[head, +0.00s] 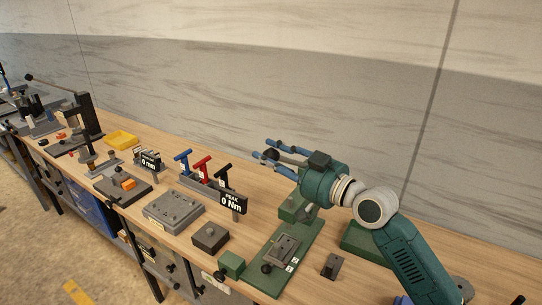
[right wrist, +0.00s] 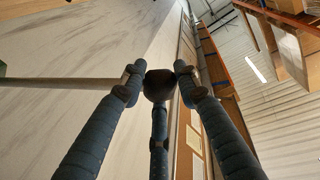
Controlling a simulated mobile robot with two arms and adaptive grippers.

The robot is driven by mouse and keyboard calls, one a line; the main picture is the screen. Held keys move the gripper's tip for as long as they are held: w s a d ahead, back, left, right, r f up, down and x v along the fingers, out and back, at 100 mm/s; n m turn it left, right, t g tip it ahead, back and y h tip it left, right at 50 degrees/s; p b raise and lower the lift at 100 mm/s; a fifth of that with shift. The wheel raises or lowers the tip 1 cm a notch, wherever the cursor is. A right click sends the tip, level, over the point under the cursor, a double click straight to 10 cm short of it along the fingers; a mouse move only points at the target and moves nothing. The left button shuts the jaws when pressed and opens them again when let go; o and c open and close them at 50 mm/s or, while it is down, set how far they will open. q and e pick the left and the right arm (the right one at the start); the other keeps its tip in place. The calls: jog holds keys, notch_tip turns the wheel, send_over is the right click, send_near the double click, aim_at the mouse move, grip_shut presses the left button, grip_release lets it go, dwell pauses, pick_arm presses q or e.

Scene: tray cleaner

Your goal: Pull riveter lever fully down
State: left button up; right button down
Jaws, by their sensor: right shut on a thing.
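My right gripper (head: 267,152) is in the head view, raised above the green riveter base plate (head: 300,243). In the right wrist view its three blue fingers (right wrist: 158,88) are closed around a dark ball knob (right wrist: 158,84). A thin grey lever rod (right wrist: 60,83) runs left from the knob, roughly level in that picture. In the head view, the knob and lever are mostly hidden by the fingers and wrist. A grey fixture (head: 284,250) sits on the plate, and a green block (head: 294,208) stands at its far end. My left gripper is not in view.
A torque stand with blue, red and black handles (head: 203,168) and a display (head: 233,201) stands left of the plate. A dark block (head: 210,236) and a grey plate (head: 173,210) lie nearer. A black lever press (head: 85,115) and a yellow tray (head: 122,139) are farther left.

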jog(key=s+a+f+n+b, duration=0.1)
jog(key=s+f+n+b, duration=0.1)
jog(key=f+b, duration=0.6)
jog(key=s+a+f+n+y+b, duration=0.1)
jog(key=s+a+f+n+b, duration=0.1)
jog(key=f+n+b, duration=0.3)
jog(key=shift+s+f+b, duration=0.15)
jog(key=shift+f+b, duration=1.75)
jog(key=shift+b, duration=1.15)
jog(key=shift+a, duration=0.1)
jog(key=c, duration=1.3)
grip_release()
jog(key=shift+s+r, duration=0.1)
jog(key=v, duration=1.2)
jog(key=shift+f, duration=0.35)
